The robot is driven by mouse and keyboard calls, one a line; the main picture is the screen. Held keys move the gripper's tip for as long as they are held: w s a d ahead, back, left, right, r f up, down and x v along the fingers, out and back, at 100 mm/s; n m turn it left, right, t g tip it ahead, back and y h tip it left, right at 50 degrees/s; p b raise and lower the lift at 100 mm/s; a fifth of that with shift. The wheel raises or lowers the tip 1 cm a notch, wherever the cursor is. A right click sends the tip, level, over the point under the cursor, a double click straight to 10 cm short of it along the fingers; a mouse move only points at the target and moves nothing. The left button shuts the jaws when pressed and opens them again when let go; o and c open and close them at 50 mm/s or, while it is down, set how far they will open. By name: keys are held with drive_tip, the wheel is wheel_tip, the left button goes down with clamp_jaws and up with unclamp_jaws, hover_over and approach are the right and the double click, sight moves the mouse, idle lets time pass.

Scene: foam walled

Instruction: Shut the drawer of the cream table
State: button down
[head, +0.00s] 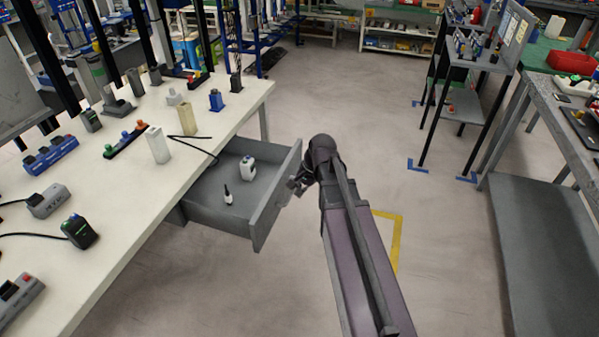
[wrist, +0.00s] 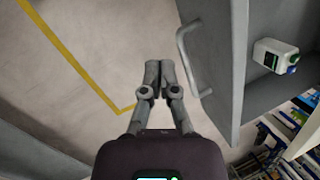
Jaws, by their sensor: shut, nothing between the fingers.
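The cream table (head: 110,215) stands on the left in the head view. Its grey drawer (head: 276,201) is pulled out to the right; inside are a white bottle (head: 248,168) and a small dark bottle with a white label (head: 228,194). In the wrist view the drawer front (wrist: 218,60) with its bar handle (wrist: 186,62) is on the right, and the white bottle shows behind it. My gripper (head: 296,186) is just outside the drawer front. In the wrist view my gripper (wrist: 159,75) is shut and empty, its fingertips left of the handle, apparently apart from it.
Bottles, blocks and switch boxes stand on the tabletop, including a blue one (head: 216,100). A grey shelf rack (head: 470,60) and a grey bench (head: 545,210) stand on the right. Yellow floor tape (head: 397,240) lies beside my arm. The aisle floor between is clear.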

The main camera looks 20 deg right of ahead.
sight(293, 171)
drive_tip(key=w+d+m+t+y+b, duration=0.3)
drive_tip(key=w+d+m+b, duration=0.1)
drive_tip(key=w+d+m, duration=0.8)
drive_tip(key=d+m, duration=0.2)
drive_tip(key=shift+w+d+f+m+t+y, duration=0.2)
drive_tip(key=shift+d+f+m+t+y, duration=0.1)
drive_tip(key=shift+d+t, duration=0.1)
drive_tip(key=shift+a+b, duration=0.1)
drive_tip(key=shift+b, duration=0.2)
drive_tip(key=b+x, duration=0.2)
drive_tip(key=x, duration=0.2)
drive_tip(key=r+b+x, duration=0.1)
drive_tip(key=b+x, duration=0.1)
drive_tip(key=x, duration=0.1)
drive_tip(key=w+a+b+x, duration=0.1)
drive_tip(key=b+x, duration=0.1)
drive_tip(key=x, duration=0.2)
drive_tip(key=shift+w+a+b, duration=0.1)
drive_tip(key=shift+a+b, duration=0.1)
drive_tip(key=shift+b, duration=0.2)
drive_tip(key=shift+w+a, duration=0.4)
drive_tip(key=shift+a, duration=0.2)
